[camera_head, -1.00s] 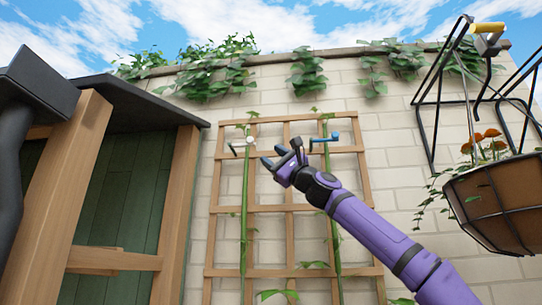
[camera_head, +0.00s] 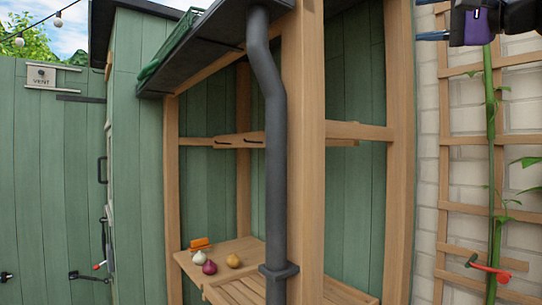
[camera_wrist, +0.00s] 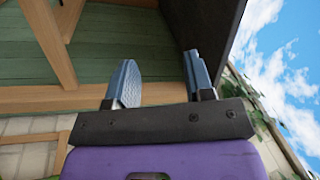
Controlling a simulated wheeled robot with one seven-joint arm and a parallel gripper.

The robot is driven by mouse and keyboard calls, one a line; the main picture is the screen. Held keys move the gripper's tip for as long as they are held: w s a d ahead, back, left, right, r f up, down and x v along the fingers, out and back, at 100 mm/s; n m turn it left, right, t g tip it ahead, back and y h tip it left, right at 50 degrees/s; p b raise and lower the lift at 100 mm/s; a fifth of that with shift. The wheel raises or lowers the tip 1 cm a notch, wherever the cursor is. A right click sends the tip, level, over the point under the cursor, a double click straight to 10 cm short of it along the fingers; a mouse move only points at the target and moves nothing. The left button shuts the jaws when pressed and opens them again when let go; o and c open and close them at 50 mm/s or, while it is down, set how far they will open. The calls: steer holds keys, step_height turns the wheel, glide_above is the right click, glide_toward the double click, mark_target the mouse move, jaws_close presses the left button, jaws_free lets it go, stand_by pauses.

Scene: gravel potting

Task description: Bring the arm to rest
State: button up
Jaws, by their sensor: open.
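My gripper (camera_head: 430,18) is at the top right corner of the head view, partly cut off by the frame's upper edge. It is in front of the pale block wall, near the top of the wooden trellis (camera_head: 468,208). In the wrist view my gripper (camera_wrist: 160,72) shows its two blue-grey fingers spread wide apart, with nothing between them. Beyond the fingers are the green boards (camera_wrist: 120,55) and wooden framing of the shelter, with its dark roof (camera_wrist: 215,25) to the right. No contact with any of these shows.
A dark downpipe (camera_head: 275,150) and a thick wooden post (camera_head: 305,160) stand in front. Behind them a wooden bench (camera_head: 225,248) bears white, purple and yellow bulbs and an orange object (camera_head: 200,243). A red-handled tool (camera_head: 490,268) is at the trellis. Green doors (camera_head: 50,180) are at left.

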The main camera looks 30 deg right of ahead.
steer(key=w+a+f+n+g+h, duration=0.1)
steer(key=w+a+f+n+g, duration=0.3)
steer(key=f, duration=0.6)
steer(key=s+a+f+n+g+h, duration=0.1)
steer(key=a+f+g, duration=0.2)
steer(key=a+f, duration=0.5)
steer(key=w+a+f+n+g+h, duration=0.1)
steer(key=w+a+f+n+g, duration=0.15)
steer(key=f, duration=0.95)
steer(key=s+f+n+g, duration=0.1)
steer(key=s+f+g, duration=0.1)
steer(key=f, duration=0.4)
steer(key=s+f+n+g+h, duration=0.1)
steer(key=s+f+n+g, duration=0.1)
steer(key=f, duration=0.5)
steer(key=shift+s+a+f+g+h, duration=0.2)
steer(key=shift+a+g+h, duration=0.1)
steer(key=shift+g, duration=0.25)
